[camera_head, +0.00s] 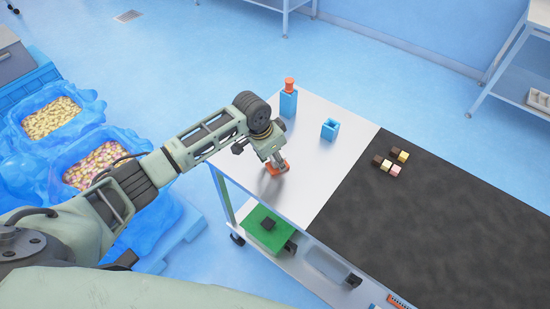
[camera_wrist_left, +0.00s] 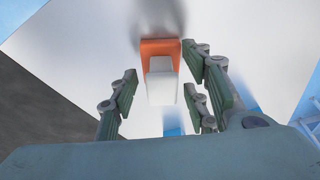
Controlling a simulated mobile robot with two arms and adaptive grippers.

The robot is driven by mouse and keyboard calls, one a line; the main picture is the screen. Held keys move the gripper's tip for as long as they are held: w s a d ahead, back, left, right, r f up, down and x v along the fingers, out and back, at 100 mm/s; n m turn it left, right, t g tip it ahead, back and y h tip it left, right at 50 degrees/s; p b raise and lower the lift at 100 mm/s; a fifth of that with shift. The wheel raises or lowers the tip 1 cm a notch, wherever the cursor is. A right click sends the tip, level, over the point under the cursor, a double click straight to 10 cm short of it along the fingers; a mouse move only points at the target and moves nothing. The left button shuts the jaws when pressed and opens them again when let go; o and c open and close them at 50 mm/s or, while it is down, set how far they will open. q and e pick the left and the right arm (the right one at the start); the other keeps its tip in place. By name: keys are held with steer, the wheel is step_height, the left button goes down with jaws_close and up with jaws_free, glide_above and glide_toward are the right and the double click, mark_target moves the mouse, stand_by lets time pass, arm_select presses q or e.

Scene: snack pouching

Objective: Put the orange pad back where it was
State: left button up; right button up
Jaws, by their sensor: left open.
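The orange pad (camera_head: 284,168) lies on the light tabletop near its left front edge, partly hidden by my left gripper. In the left wrist view the orange pad (camera_wrist_left: 150,48) shows a pale grey block (camera_wrist_left: 161,88) standing out from it toward the camera. My left gripper (camera_head: 274,160) is above the pad. In the left wrist view its open fingers (camera_wrist_left: 165,85) stand on either side of the grey block, with visible gaps. My right gripper is not in view.
A blue block with an orange top (camera_head: 289,100) and a blue open holder (camera_head: 330,129) stand farther back on the light tabletop (camera_head: 345,110). Several small snack pieces (camera_head: 390,163) lie on the dark mat (camera_head: 450,220). Blue-lined bins (camera_head: 75,150) are at left.

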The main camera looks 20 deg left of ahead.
arm_select(q)
steer(key=b+v, duration=0.1)
steer(key=v, duration=1.1)
steer(key=shift+b, duration=0.3)
steer(key=shift+f, duration=0.15)
